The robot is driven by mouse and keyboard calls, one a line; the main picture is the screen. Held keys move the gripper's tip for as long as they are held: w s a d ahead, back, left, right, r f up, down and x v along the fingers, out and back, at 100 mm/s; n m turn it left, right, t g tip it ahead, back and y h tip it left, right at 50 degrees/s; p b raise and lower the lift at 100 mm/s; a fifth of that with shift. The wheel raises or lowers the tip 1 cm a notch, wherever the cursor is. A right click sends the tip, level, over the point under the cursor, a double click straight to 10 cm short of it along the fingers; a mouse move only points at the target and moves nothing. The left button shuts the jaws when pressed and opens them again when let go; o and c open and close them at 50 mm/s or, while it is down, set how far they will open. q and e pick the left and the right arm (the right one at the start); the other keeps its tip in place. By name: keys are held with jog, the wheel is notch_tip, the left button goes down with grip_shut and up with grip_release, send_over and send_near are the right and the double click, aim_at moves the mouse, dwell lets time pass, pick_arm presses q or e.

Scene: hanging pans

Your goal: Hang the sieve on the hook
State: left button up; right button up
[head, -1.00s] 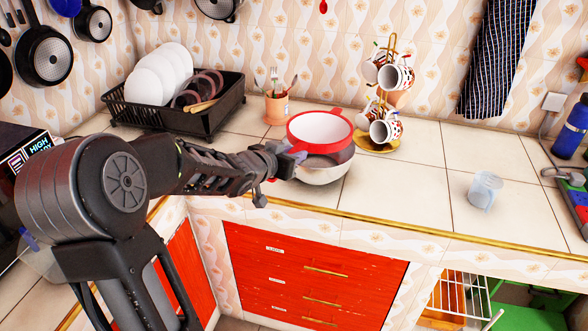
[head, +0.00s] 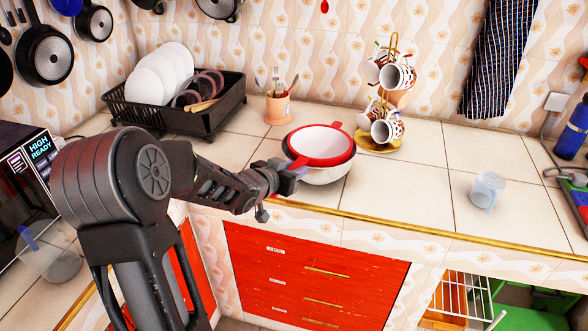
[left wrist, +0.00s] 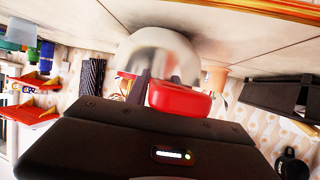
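The sieve (head: 321,142) has a red rim, a pale inside and two red handles. It sits low over a white bowl-like vessel (head: 325,177) on the counter; I cannot tell whether they touch. My left gripper (head: 291,178) is at the sieve's near-left handle and appears shut on it. In the left wrist view the red handle (left wrist: 180,97) lies against the fingers and partly hides them, with a shiny rounded surface (left wrist: 160,52) beyond. No free hook is clearly visible; pans (head: 46,55) hang on the wall at upper left. My right gripper is not in view.
A black dish rack (head: 185,118) with white plates stands to the left, with a utensil pot (head: 278,108) behind. A mug tree (head: 390,95) stands right of the sieve. A clear cup (head: 487,190) is farther right, with bare counter between.

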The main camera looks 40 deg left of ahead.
pick_arm(q)
jog(key=o, duration=0.4)
jog(key=shift+r, duration=0.1)
jog(key=shift+p, duration=0.3)
jog(key=shift+s+r, duration=0.1)
jog(key=shift+s, duration=0.25)
jog(key=v, duration=0.7)
jog(key=shift+a+r+b, duration=0.1)
jog(key=shift+r+b, duration=0.05)
jog(key=shift+b, duration=0.2)
jog(key=shift+s, duration=0.1)
